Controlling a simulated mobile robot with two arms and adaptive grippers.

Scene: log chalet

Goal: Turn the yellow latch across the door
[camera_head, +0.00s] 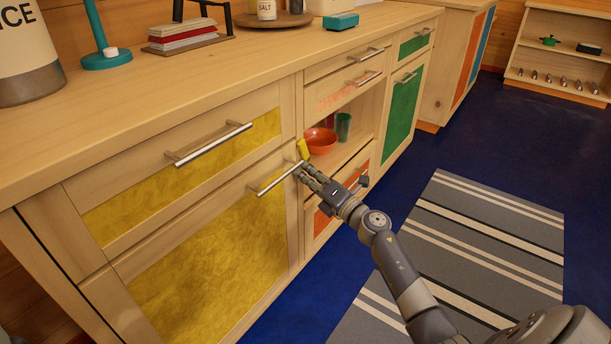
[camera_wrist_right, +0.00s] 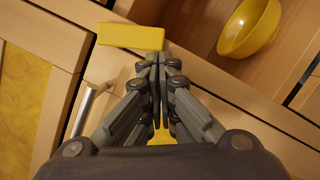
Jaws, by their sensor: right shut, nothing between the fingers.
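The yellow latch (camera_head: 303,149) is a small block on the wooden frame between the yellow-panelled door (camera_head: 215,265) and the open shelf. In the head view it stands close to upright, slightly tilted. In the right wrist view the latch (camera_wrist_right: 130,37) shows as a plain bar just beyond the fingertips. My right gripper (camera_head: 301,170) is shut and empty, just below the latch by the end of the door's bar handle (camera_head: 275,179). In the wrist view its fingertips (camera_wrist_right: 155,60) meet the latch's right end; I cannot tell whether they touch. My left gripper is not in view.
The open shelf holds an orange bowl (camera_head: 320,139) and a green cup (camera_head: 343,127). A yellow-looking bowl (camera_wrist_right: 250,27) shows in the wrist view. A drawer handle (camera_head: 209,144) sticks out above the door. A striped rug (camera_head: 480,240) lies on the blue floor.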

